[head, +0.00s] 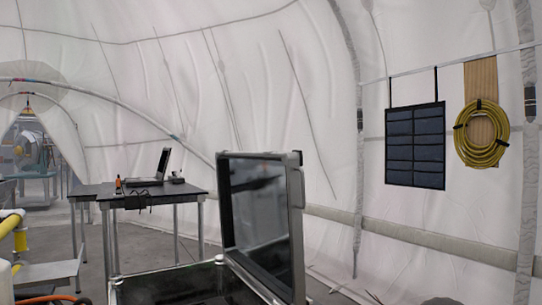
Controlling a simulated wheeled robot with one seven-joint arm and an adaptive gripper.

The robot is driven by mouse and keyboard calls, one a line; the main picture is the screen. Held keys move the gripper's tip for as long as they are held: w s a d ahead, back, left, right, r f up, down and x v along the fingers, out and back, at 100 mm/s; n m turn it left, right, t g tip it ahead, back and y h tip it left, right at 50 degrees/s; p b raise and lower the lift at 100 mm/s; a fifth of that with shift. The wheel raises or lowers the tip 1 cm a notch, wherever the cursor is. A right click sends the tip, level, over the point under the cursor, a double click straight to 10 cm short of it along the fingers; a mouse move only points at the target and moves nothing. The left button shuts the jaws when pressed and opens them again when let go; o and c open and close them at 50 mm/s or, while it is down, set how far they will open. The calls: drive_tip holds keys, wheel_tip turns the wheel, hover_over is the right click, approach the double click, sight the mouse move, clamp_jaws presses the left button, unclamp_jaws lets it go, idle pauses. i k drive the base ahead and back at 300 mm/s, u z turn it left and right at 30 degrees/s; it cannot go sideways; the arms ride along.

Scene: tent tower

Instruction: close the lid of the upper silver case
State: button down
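A case with a silver-grey edged lid (297,232) stands close in front of me at the bottom centre of the head view. The lid is open and stands nearly upright, its dark inner face turned to the left. The case's lower part (165,286) shows only in part, with a dark interior, and is cut off by the bottom edge. Whether another case lies beneath it is out of view. My gripper is not in view.
A dark-topped table (90,190) with an open laptop (150,169) stands farther back at left. A solar panel (415,146) and a coiled yellow cable (481,133) hang at right before the white tent wall. Grey floor shows behind the case.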

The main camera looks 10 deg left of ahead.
sight(262, 195)
drive_tip(key=z, duration=1.85)
drive_tip(key=i, duration=1.2)
drive_tip(key=u, duration=2.15)
